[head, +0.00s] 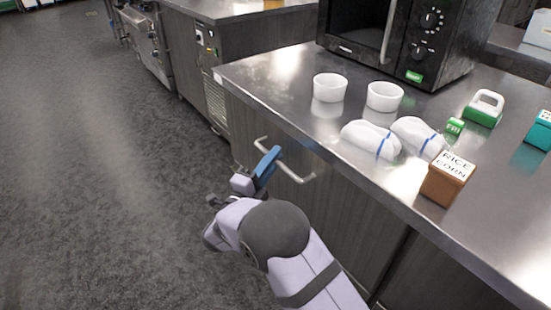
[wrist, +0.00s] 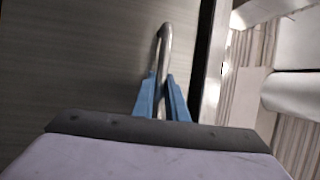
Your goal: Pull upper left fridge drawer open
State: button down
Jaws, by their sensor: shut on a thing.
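The drawer's grey wood-grain front (head: 292,205) is below the steel counter's edge and also fills the left of the wrist view (wrist: 70,60). Its metal bar handle (head: 291,172) sticks out near the top of this front. My gripper (head: 268,165) is at the handle's left part. In the wrist view, the two blue fingers of my gripper (wrist: 162,95) are on either side of the handle bar (wrist: 165,45), shut on it. The gripped part is partly hidden by the fingers. I see no clear gap around the front in the head view.
On the steel counter (head: 275,85) stand two white ramekins (head: 329,88), (head: 385,96), white cloth-like bundles (head: 371,140), a brown rice-corn box (head: 448,178), a green-and-white item (head: 484,108) and a black microwave (head: 400,40). The floor (head: 90,160) on the left is clear.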

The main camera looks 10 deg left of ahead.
jog(key=s+a+b, duration=0.6)
jog(key=s+a, duration=1)
jog(key=shift+s+a, duration=0.35)
jog(key=shift+s, duration=0.05)
jog(key=c, duration=2)
grip_release()
jog(key=shift+c, duration=0.2)
jog(key=v, duration=0.7)
jog(key=shift+p, duration=0.3)
jog(key=shift+s+a, duration=0.1)
jog(key=shift+a, duration=0.05)
jog(key=shift+c, duration=0.3)
